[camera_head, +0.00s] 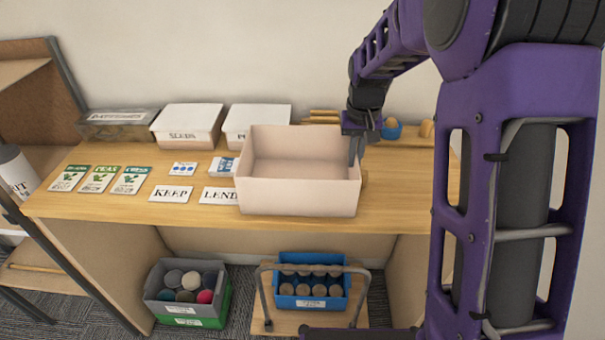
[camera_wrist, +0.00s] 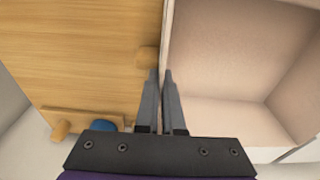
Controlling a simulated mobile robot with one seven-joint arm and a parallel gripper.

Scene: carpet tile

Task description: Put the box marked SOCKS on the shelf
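A pale beige open box (camera_head: 298,197) is at the middle of the desk, empty inside. No marking reads on the sides I see. It also shows in the wrist view (camera_wrist: 225,60). My gripper (camera_head: 356,150) is at its right-hand wall, fingers pointing down. In the wrist view the fingers (camera_wrist: 162,75) are close together with the wall's rim between them. Whether the box touches the desk top is unclear. The word SOCKS is not readable anywhere. A shelf unit (camera_head: 48,85) with a dark frame stands at the far left, partly out of frame.
The desk (camera_head: 405,200) carries a box marked SEEDS (camera_head: 185,138), another white-lidded box (camera_head: 245,128), a wire basket (camera_head: 115,120), seed packets (camera_head: 97,180) and cards KEEP (camera_head: 171,194) and LEND (camera_head: 217,196). Below are a grey bin (camera_head: 175,307) and a blue crate (camera_head: 311,303).

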